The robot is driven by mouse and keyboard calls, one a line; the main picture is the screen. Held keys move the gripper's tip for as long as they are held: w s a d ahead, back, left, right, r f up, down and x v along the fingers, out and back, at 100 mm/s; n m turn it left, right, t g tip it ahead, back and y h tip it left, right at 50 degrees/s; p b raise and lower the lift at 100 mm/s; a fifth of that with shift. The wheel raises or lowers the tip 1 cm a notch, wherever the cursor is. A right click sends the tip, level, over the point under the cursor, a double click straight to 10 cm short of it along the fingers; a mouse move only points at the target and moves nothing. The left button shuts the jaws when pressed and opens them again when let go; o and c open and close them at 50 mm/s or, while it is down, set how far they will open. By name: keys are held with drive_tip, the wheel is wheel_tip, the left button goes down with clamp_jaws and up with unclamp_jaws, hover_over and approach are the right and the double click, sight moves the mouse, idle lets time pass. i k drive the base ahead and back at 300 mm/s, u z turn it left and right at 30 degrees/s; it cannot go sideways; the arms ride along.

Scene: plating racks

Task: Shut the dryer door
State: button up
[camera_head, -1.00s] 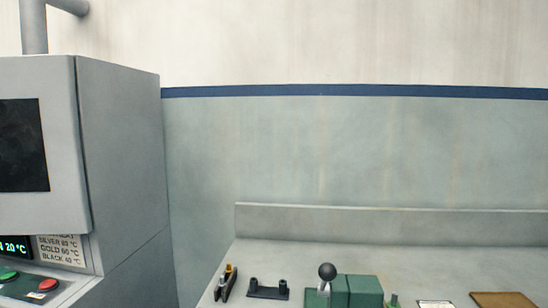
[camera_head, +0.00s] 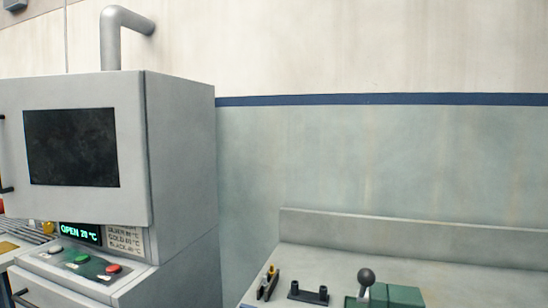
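The dryer is the grey cabinet (camera_head: 184,170) at the left of the head camera view. Its door (camera_head: 134,150) is a pale grey panel with a dark window (camera_head: 72,147). A black handle (camera_head: 3,155) shows at the door's left edge, cut by the picture border. The green display (camera_head: 80,233) below the door reads "OPEN" and a temperature that looks like 20 °C. How far the door stands from the cabinet is hard to tell from this angle. My gripper is not in view.
A control panel with a green button (camera_head: 82,258) and a red button (camera_head: 113,268) sits below the display. A grey bench (camera_head: 400,240) at the lower right holds a green block (camera_head: 395,296), a black-knobbed lever (camera_head: 366,277) and small black fixtures (camera_head: 308,294). A pipe (camera_head: 110,40) rises from the dryer.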

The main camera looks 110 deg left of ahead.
sight(74, 148)
drive_tip(key=z, duration=0.3)
drive_tip(key=i, duration=0.1)
drive_tip(key=u, duration=2.8)
drive_tip(key=i, duration=0.2)
drive_tip(key=u, duration=2.55)
drive_tip(key=k, duration=1.3)
drive_tip(key=u, duration=0.4)
drive_tip(key=i, duration=0.65)
drive_tip(key=z, duration=0.5)
drive_tip(key=i, duration=1.3)
drive_tip(key=z, duration=0.4)
